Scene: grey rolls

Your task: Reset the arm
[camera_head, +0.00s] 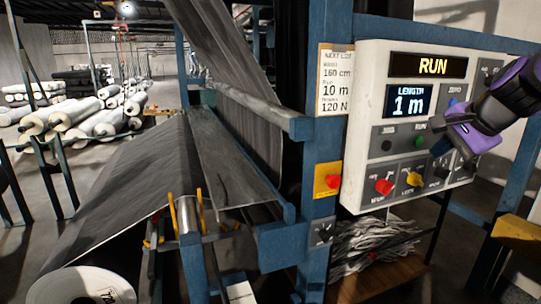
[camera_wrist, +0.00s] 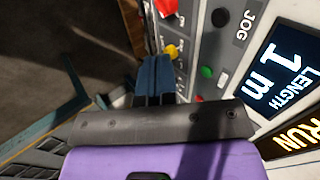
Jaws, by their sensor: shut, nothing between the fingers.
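My gripper (camera_head: 437,147) is in front of the right part of a white control panel (camera_head: 365,120), just right of the green RUN button (camera_head: 420,142). The purple and black wrist covers the panel's right edge. In the wrist view my gripper (camera_wrist: 157,75) has its two fingers together, with nothing between them. Whether the tips touch the panel cannot be told. The top display (camera_head: 432,66) reads RUN and the length display (camera_head: 408,103) reads 1 m. Below are a red knob (camera_head: 384,186) and a yellow knob (camera_head: 414,179).
A blue machine frame (camera_head: 325,150) stands left of the panel, with a card reading 160 cm, 10 m and 120 N. Grey fabric (camera_head: 130,180) runs through the machine. A white roll (camera_head: 85,287) is at front left. Several rolls (camera_head: 90,117) lie stacked behind.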

